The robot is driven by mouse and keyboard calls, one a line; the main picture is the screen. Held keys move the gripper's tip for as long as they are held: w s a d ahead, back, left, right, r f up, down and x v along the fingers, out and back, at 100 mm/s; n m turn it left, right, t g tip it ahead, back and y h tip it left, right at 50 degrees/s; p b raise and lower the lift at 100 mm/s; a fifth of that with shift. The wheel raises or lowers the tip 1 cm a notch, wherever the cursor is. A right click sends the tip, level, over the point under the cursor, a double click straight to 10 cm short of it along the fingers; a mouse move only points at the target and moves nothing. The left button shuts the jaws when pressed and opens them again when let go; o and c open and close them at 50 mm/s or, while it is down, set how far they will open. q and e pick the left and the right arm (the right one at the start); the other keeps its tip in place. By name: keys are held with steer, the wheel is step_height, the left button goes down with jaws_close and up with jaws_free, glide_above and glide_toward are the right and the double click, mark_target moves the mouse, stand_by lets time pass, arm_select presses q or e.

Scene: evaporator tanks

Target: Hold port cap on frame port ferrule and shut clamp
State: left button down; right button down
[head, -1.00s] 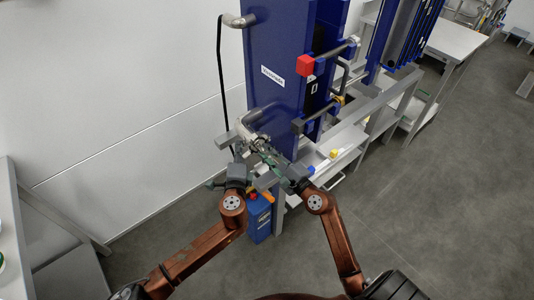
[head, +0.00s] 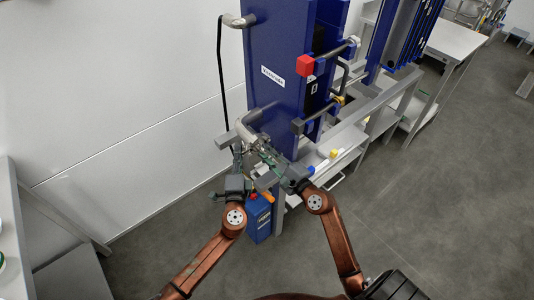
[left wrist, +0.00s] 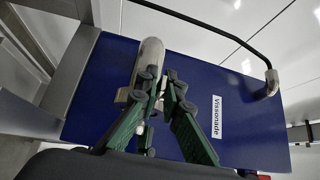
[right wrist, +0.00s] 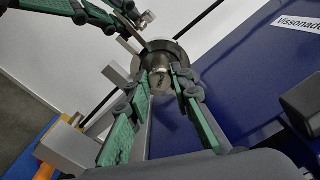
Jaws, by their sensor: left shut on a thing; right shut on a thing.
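The frame port is a bent metal pipe (head: 246,125) at the lower left of the blue frame; its end shows in the left wrist view (left wrist: 150,58). In the right wrist view the round metal port cap (right wrist: 160,80) sits between the fingertips of my right gripper (right wrist: 162,78), which is shut on it. The clamp (right wrist: 172,48) shows as a ring around the joint behind the cap. My left gripper (left wrist: 166,88) is shut on part of the clamp; its fingers reach in at the top left of the right wrist view. The ferrule and the exact clamp closure are hidden.
The blue frame plate (head: 275,75) stands right beside both grippers. A black hose (head: 221,80) hangs at its left. A blue box (head: 258,220) with orange and red parts stands below the grippers. Grey rails and shelves (head: 340,140) lie to the right.

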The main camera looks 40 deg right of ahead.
arm_select(q)
steer(key=shift+a+f, duration=0.1)
steer(key=shift+f, duration=0.75)
arm_select(e)
steer(key=shift+r, duration=0.15)
arm_select(q)
steer(key=c, duration=2)
jaws_free()
steer(key=shift+s+r, duration=0.1)
steer(key=shift+r, duration=0.1)
steer(key=v, duration=1.2)
arm_select(e)
steer(key=c, duration=1.6)
jaws_free()
